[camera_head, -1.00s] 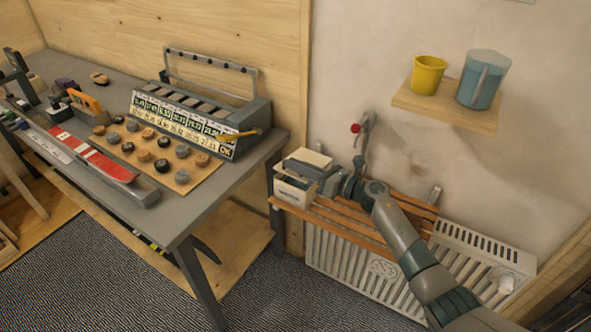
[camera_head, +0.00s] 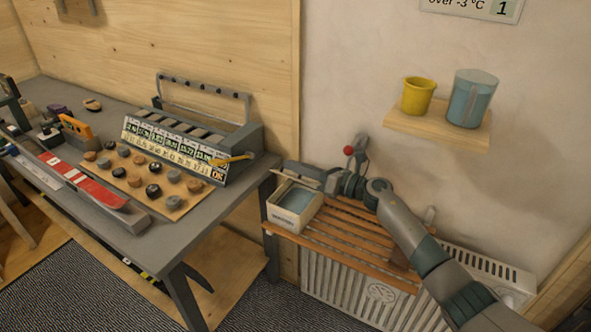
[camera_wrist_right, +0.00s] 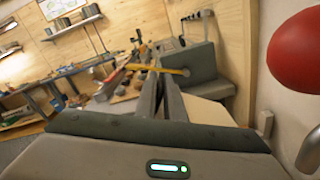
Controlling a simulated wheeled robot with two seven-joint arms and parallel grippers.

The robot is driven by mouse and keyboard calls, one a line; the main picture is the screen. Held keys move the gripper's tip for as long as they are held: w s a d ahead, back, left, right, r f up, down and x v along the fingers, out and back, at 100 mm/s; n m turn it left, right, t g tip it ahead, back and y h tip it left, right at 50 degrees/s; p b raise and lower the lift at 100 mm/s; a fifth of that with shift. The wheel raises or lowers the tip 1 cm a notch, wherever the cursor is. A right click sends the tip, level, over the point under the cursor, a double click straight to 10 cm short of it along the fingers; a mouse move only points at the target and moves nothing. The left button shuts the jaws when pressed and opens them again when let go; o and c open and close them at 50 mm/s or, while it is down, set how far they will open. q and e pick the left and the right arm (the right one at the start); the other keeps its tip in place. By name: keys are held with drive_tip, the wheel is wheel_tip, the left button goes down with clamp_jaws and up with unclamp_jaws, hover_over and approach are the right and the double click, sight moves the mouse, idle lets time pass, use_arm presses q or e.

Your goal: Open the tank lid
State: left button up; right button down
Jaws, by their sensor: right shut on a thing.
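The tank (camera_head: 287,220) is a small cream box on the slatted wooden rack, at the rack's left end. Its top is uncovered and a pale blue surface shows inside. My right gripper (camera_head: 292,167) is at the tank's back edge, shut on the lid. The lid is mostly hidden by the gripper in the head view. In the right wrist view the fingers (camera_wrist_right: 164,92) are close together, and a cream panel (camera_wrist_right: 208,110), which looks like the lid, shows beside them. My left gripper is not in view.
The slatted rack (camera_head: 345,247) sits over a white radiator (camera_head: 335,285). A red-knobbed tap (camera_head: 349,151) is on the wall behind my arm. A shelf (camera_head: 440,130) above holds a yellow cup (camera_head: 417,96) and a blue jug (camera_head: 471,99). A grey bench (camera_head: 215,225) stands left.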

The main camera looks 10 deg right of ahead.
drive_tip(key=c, duration=1.9)
unclamp_jaws()
drive_tip(key=shift+w+r, duration=0.1)
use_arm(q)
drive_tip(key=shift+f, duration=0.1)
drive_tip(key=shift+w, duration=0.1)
use_arm(e)
drive_tip(key=shift+d, duration=0.1)
drive_tip(key=shift+d, duration=0.15)
drive_tip(key=shift+s+d, duration=0.3)
drive_tip(key=shift+s, duration=0.05)
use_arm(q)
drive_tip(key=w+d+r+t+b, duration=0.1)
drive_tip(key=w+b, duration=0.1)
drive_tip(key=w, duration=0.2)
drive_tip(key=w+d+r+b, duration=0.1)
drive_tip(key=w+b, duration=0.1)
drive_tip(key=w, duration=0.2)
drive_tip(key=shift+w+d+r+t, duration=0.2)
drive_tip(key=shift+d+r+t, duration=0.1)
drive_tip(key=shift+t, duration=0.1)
use_arm(e)
drive_tip(key=v, duration=1.6)
